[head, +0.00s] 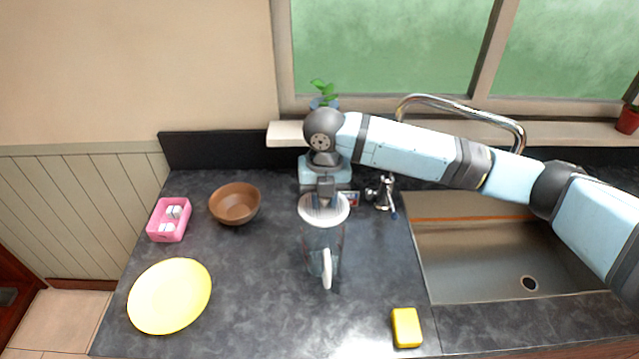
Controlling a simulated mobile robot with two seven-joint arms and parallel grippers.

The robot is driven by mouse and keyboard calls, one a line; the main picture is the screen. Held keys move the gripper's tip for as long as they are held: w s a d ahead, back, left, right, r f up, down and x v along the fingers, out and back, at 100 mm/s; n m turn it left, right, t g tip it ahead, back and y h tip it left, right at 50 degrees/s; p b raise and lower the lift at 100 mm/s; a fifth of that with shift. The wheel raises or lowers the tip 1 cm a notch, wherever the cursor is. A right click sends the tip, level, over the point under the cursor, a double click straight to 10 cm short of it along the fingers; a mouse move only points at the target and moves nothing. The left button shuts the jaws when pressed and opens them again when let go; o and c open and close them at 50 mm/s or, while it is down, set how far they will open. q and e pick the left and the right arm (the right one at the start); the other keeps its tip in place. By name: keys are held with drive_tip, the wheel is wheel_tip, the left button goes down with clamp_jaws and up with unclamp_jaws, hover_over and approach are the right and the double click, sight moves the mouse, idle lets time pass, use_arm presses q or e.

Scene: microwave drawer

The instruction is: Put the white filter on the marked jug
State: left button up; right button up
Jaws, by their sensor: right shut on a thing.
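The white filter (325,211) is a round, ribbed disc held at its far edge by my right gripper (325,190), which is shut on it. The clear jug (322,245) with a white handle (327,269) stands on the dark counter, directly below the filter in the head view. The filter covers the jug's top in this view, so I cannot tell whether the two touch. I cannot make out a mark on the jug. My left gripper is not in view.
A yellow plate (170,296), a pink box (169,220) with white items and a brown bowl (235,204) stand left. A yellow sponge (406,327) lies front right, beside the sink (480,270). A faucet (500,120) rises behind. The counter between plate and jug is clear.

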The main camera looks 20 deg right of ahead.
sight(323, 207)
drive_tip(key=shift+w+r+n, duration=0.1)
drive_tip(key=shift+n, duration=0.2)
drive_tip(key=shift+r+p, duration=0.2)
drive_tip(key=shift+p, duration=0.3)
drive_tip(key=shift+f, duration=0.1)
wheel_tip(323, 207, down, 2)
drive_tip(key=shift+f, duration=1.05)
drive_tip(key=shift+f+b, duration=0.3)
drive_tip(key=shift+f, duration=0.6)
